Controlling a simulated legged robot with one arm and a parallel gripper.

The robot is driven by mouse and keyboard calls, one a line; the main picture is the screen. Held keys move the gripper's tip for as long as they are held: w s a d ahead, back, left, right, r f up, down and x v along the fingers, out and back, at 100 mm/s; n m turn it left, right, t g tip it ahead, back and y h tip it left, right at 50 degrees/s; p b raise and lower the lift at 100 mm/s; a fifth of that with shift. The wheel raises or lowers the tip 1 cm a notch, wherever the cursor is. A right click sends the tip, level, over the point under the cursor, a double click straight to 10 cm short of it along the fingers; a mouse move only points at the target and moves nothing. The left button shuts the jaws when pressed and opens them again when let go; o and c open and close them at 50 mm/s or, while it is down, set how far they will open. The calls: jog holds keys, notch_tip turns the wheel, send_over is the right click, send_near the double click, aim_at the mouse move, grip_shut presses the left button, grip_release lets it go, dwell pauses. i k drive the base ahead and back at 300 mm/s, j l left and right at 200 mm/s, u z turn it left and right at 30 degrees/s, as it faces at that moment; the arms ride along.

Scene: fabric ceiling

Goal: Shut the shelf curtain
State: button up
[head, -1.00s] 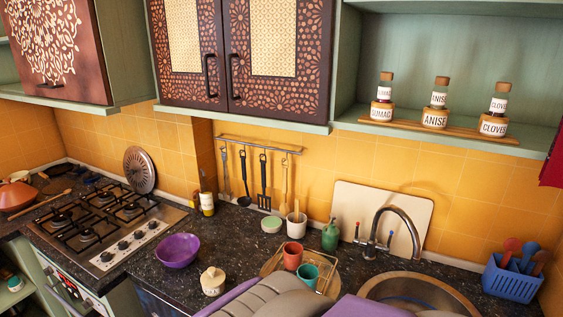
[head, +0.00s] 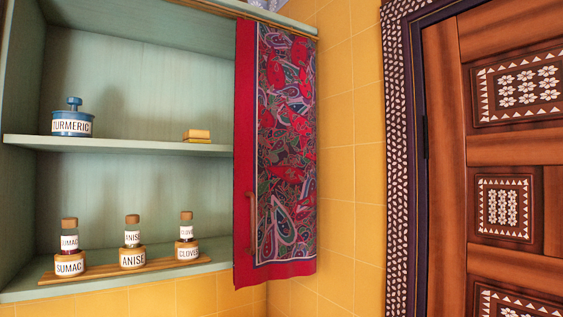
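The shelf curtain (head: 286,140) is a red-bordered paisley cloth hanging at the right end of the green wall shelf (head: 130,148). It is bunched to the right, so most of the shelf front stands open. A slim brown handle (head: 251,222) runs upright near the curtain's left edge. A rod (head: 275,18) shows along the shelf's top edge above the cloth. My gripper is not in view.
A blue turmeric jar (head: 72,121) and a small yellow block (head: 197,135) sit on the middle board. Spice jars (head: 132,247) stand on a wooden strip on the bottom board. Yellow tiles (head: 350,160) and a carved wooden door (head: 500,170) are at right.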

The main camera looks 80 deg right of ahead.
aim_at(276, 202)
jog(key=z, duration=1.95)
